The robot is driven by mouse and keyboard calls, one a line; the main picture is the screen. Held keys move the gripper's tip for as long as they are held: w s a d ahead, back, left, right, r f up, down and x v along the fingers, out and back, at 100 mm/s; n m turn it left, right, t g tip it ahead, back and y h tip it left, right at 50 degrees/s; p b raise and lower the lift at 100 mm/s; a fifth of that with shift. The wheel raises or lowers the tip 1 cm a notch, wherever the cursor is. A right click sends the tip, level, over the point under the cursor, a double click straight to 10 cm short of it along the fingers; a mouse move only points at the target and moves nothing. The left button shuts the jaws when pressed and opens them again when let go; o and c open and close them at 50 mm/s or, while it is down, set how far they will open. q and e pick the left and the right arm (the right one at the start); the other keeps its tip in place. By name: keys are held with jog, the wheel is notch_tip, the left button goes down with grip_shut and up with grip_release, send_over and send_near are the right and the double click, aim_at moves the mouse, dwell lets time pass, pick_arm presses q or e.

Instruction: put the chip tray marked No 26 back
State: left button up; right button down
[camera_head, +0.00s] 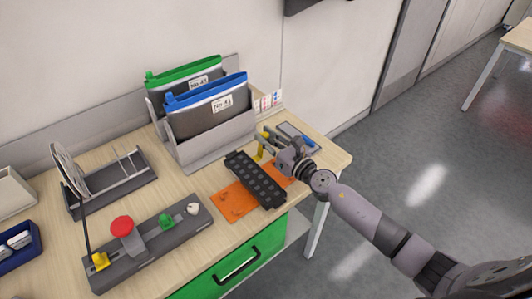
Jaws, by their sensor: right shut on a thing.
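A long black tray-like piece (255,180) with rows of pockets lies over an orange mat (228,203) on the wooden table. No number can be read on it, so I cannot tell if it is tray No 26. My right gripper (264,138) is just beyond its far end, beside a flat grey-blue item. It is shut on a slim yellow piece (261,152). I cannot tell whether this yellow piece is joined to the black piece. My left gripper is out of view.
Two grey holders with green-topped (183,72) and blue-topped (207,92) pouches, labelled No 41, stand behind. A grey button panel (150,248), a wire rack (121,174) and a blue box (18,248) are left. A green drawer (262,247) is below the front edge.

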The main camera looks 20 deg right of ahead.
notch_tip(320, 180, down, 4)
jog(key=b, duration=0.3)
jog(key=shift+f, duration=0.15)
jog(key=c, duration=1.5)
grip_release()
jog(key=shift+c, duration=0.2)
